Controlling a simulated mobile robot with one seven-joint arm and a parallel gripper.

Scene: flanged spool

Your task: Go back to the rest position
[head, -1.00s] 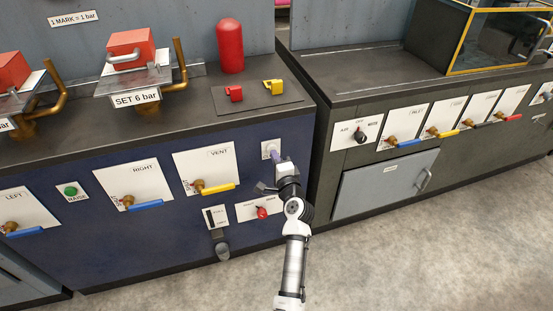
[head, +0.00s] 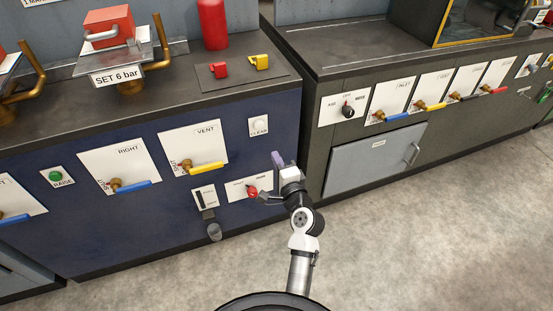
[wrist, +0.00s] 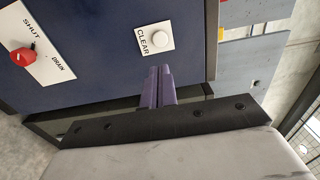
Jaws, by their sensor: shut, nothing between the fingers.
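My gripper (head: 277,160) is in front of the blue cabinet in the head view, a little below and to the right of the white CLEAR button (head: 259,126). Its purple fingers are together with nothing between them. In the wrist view the shut fingers (wrist: 159,86) point toward the cabinet face, with the CLEAR button (wrist: 158,38) just beyond and apart from the tips. The arm reaches up from the bottom of the head view.
A red knob (head: 252,191) sits left of the gripper on the blue cabinet (head: 100,235), with the VENT yellow handle (head: 207,168) further left. A second dark cabinet (head: 312,150) stands at right. The grey floor (head: 430,240) in front is clear.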

